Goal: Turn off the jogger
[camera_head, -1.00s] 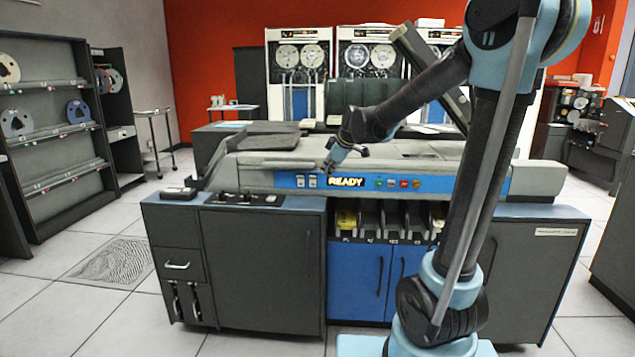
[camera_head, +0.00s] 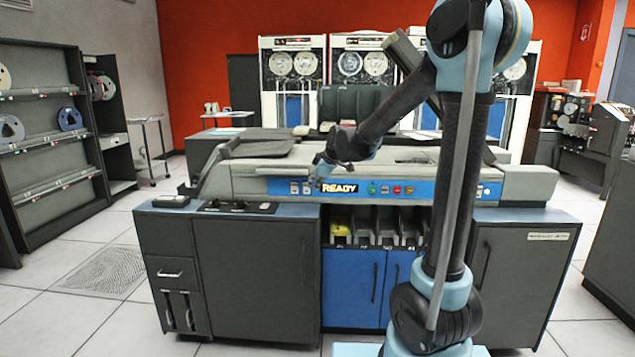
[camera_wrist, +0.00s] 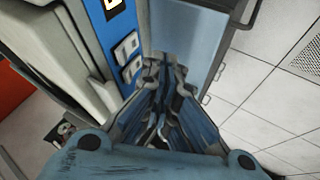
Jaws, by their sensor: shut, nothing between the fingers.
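No part in view is labelled as the jogger, so I cannot tell which it is. The long grey card machine (camera_head: 410,184) has a blue front strip with a lit READY sign (camera_head: 339,188) and coloured buttons (camera_head: 391,189). Two pale buttons (camera_wrist: 128,49) on this strip show in the wrist view. My gripper (camera_head: 317,181) is at the strip's left part, just left of the READY sign. In the wrist view its fingers (camera_wrist: 165,67) are shut and empty, close beside the lower pale button. I cannot tell whether they touch it.
A black control panel (camera_head: 237,207) and a small dark box (camera_head: 171,201) lie on the left cabinet top. Card bins (camera_head: 385,226) are under the strip, above blue doors (camera_head: 352,285). Shelves (camera_head: 45,140) stand at left. The floor (camera_head: 75,322) at front left is clear.

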